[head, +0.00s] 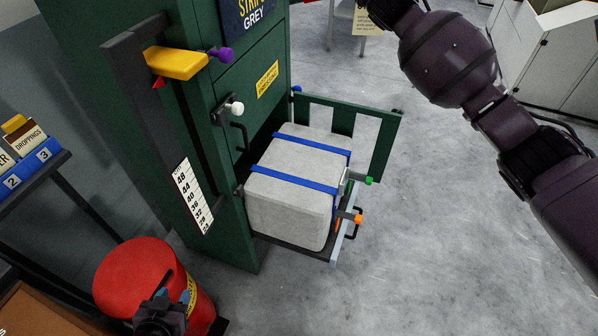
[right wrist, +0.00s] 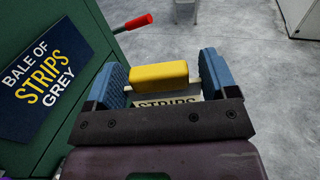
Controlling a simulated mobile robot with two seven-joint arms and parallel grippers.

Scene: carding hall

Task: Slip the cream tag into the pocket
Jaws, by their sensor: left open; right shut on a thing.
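My right gripper (right wrist: 163,80) is shut on the yellow grip block (right wrist: 158,75) of the cream tag (right wrist: 150,101), between its two blue fingers. Part of the tag's dark lettering, "STRIPS", shows below the block; the rest is hidden by my gripper. In the head view my right arm reaches the top edge, and its fingers do not show. I cannot make out the pocket for certain in either view. My left gripper (head: 162,308) is low at the bottom left, in front of the red drum, open and empty.
A green press (head: 225,180) has a grey strapped bale (head: 288,216) in its open gate (head: 378,150). Its dark sign (right wrist: 42,76) reads "BALE OF STRIPS GREY". A red drum (head: 125,270) and a blue tag rack (head: 40,170) stand left.

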